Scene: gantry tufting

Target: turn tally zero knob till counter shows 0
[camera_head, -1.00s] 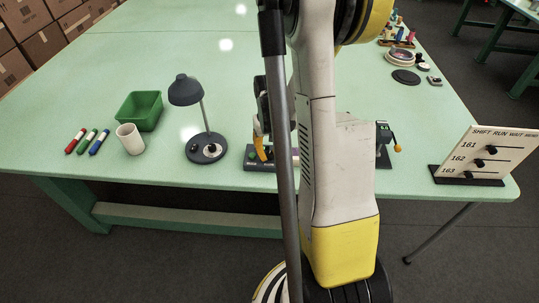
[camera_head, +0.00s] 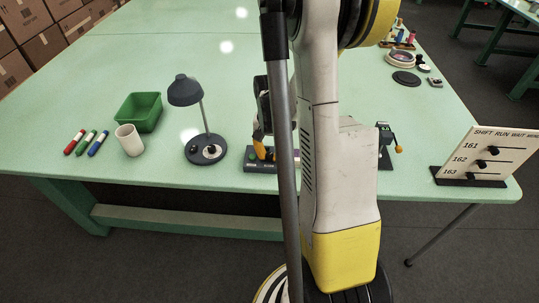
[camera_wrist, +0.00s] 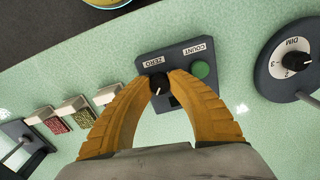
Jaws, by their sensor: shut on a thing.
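The tally box (camera_wrist: 143,69) is a dark grey block with ZERO and COUNT labels, lying on the green table. Its black zero knob (camera_wrist: 159,82) has a white pointer line and sits between the tips of my gripper (camera_wrist: 160,80). My two yellow fingers are shut on the knob. A green button (camera_wrist: 200,70) is beside it under COUNT. The counter's digits are not readable; fingers and palm cover much of the box's lower part. In the head view the box (camera_head: 262,167) shows only in part behind my arm.
A desk lamp (camera_head: 206,149) with a DIM dial (camera_wrist: 296,60) stands close beside the box. A white cup (camera_head: 130,139), green bin (camera_head: 139,111) and several markers (camera_head: 86,143) are further left. A SHIFT RUN board (camera_head: 483,158) stands at the right edge.

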